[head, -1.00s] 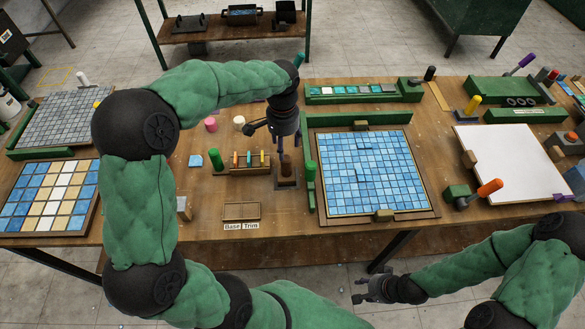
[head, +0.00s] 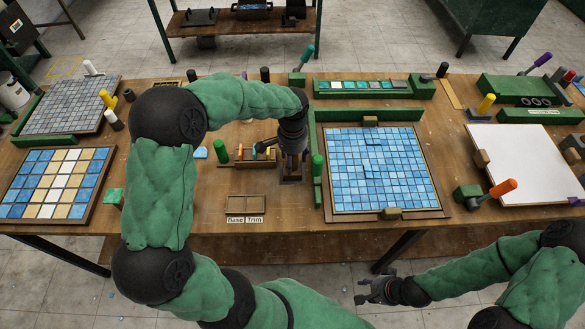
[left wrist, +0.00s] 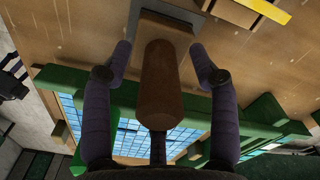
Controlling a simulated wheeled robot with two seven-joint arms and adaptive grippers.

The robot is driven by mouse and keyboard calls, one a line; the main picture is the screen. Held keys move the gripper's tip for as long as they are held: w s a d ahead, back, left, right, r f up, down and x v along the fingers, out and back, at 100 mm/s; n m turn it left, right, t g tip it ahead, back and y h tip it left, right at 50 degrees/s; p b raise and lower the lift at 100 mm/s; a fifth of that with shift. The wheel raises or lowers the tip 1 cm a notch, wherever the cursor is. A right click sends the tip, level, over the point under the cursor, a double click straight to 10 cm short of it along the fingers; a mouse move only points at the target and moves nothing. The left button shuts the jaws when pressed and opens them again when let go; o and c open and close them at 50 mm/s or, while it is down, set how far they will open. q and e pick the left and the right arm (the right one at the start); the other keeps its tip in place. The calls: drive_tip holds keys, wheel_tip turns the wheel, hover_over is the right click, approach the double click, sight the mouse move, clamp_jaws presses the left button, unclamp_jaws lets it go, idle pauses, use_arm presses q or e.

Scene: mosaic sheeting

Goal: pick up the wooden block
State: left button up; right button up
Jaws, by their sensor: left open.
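A brown upright wooden piece with a rounded grip (left wrist: 160,80) stands on a flat block-like base (left wrist: 170,28); its dark base (head: 291,180) also shows in the head view. I cannot tell for sure that this is the task's wooden block. My left gripper (head: 291,154) is directly above it. In the left wrist view the two fingers of my left gripper (left wrist: 160,50) stand apart, one on each side of the grip, with gaps visible. My right gripper (head: 362,291) is in front of the table, low, fingers apart and empty.
A small rack (head: 243,163) with colored tools and a green post (head: 222,152) stand close left of the left gripper. A blue tiled board (head: 437,195) with a green post (head: 317,165) is close right. An empty two-part tray (head: 245,204) lies in front.

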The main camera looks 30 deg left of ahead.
use_arm(q)
clamp_jaws()
drive_tip(key=shift+r, duration=0.15)
wheel_tip(320, 180, up, 10)
drive_tip(key=shift+f+p, duration=0.1)
drive_tip(key=shift+p, duration=1.1)
